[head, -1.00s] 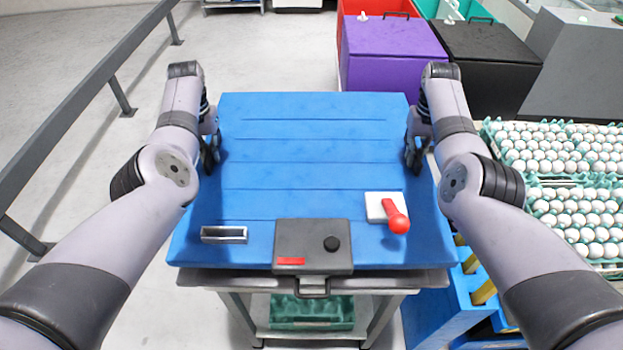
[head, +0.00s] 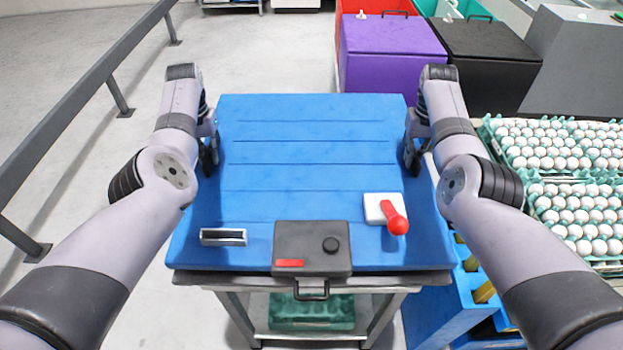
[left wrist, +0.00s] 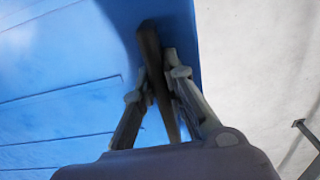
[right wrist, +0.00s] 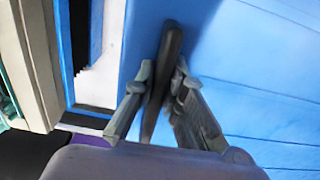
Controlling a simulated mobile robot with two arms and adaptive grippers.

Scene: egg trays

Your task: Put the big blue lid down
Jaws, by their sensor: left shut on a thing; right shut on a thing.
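The big blue lid (head: 310,175) lies broad and flat-looking in front of me in the head view, between my two arms. My left gripper (head: 209,155) is at its left edge, shut on a dark handle (left wrist: 155,65) that shows in the left wrist view. My right gripper (head: 414,155) is at its right edge, shut on another dark handle (right wrist: 165,70) seen in the right wrist view. I cannot tell whether the lid rests on what is under it.
A dark box (head: 312,248), a white block with a red lever (head: 396,220) and a small metal piece (head: 223,237) are at the near side. Egg trays (head: 580,180) are at the right. Purple (head: 390,60) and black (head: 487,65) boxes stand behind. A rail (head: 70,115) runs along the left.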

